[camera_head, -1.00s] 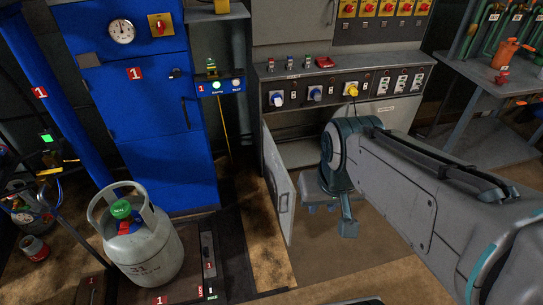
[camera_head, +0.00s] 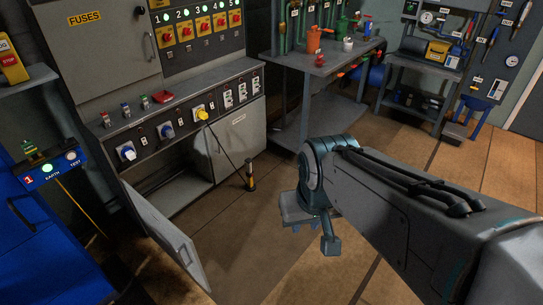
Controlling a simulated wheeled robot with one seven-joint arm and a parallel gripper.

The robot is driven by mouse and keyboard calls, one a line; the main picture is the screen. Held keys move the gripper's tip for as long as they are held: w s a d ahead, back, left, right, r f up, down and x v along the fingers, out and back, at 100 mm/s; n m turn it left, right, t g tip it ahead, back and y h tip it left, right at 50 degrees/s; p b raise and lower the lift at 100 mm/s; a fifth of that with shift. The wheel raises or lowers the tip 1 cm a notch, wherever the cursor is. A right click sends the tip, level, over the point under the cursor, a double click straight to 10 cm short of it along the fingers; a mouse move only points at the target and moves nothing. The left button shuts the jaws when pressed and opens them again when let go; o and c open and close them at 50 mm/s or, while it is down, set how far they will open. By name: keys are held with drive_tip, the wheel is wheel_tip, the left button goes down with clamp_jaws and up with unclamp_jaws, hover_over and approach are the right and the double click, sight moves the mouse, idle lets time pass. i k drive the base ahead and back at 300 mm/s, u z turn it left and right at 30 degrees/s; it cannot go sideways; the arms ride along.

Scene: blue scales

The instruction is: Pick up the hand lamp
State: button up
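A small upright black and yellow object on the floor, which looks like the hand lamp (camera_head: 250,176), stands in front of the grey cabinet. A thin dark cable seems to run from it up to the yellow plug (camera_head: 201,114) on the cabinet panel. My gripper (camera_head: 314,226) hangs at the end of my arm, to the right of the lamp and lower in the picture, apart from it. Its fingers are seen from above and partly hidden by the wrist, so their opening is unclear. I see nothing held.
The cabinet's lower door (camera_head: 166,239) stands open at the left, jutting over the floor. A grey workbench (camera_head: 321,68) with an orange can (camera_head: 315,38) stands behind, and a second bench (camera_head: 424,70) stands further right. The floor around the lamp is clear.

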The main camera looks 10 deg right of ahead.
sight(250, 187)
drive_tip(key=u, duration=0.45)
drive_tip(key=k, duration=0.55)
drive_tip(key=z, duration=0.35)
drive_tip(key=i, duration=0.7)
drive_tip(key=z, duration=1.15)
drive_tip(key=i, duration=1.35)
drive_tip(key=u, duration=0.5)
drive_tip(key=i, duration=0.9)
drive_tip(key=u, duration=1.55)
drive_tip(key=i, duration=0.75)
drive_tip(key=u, duration=0.2)
